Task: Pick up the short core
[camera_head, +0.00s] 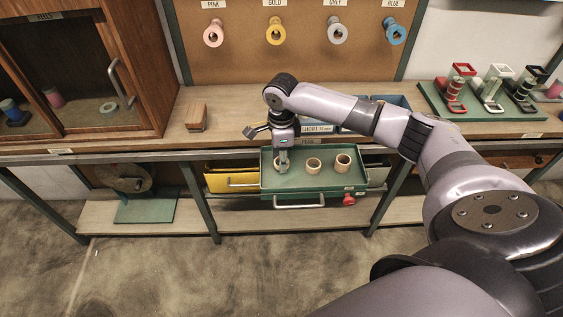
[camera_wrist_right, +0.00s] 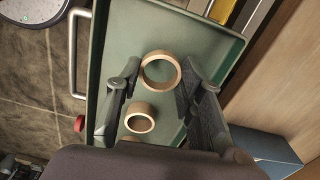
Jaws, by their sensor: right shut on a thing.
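Three tan ring-shaped cores stand in a row in the green open drawer (camera_head: 312,188). The left core (camera_head: 276,162) is partly hidden by my right gripper (camera_head: 284,168), which reaches down over it. In the right wrist view this core (camera_wrist_right: 145,72) is a wide, low ring between the fingertips of my right gripper (camera_wrist_right: 157,82), which is shut on it. The middle core (camera_head: 313,165) and the right core (camera_head: 343,163) stand apart beside it. Another core (camera_wrist_right: 140,124) shows nearer in the wrist view. My left gripper is not in view.
A wooden block (camera_head: 197,118) lies on the bench, and a blue bin (camera_head: 390,101) stands behind my right arm. Coloured spools hang on the back board.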

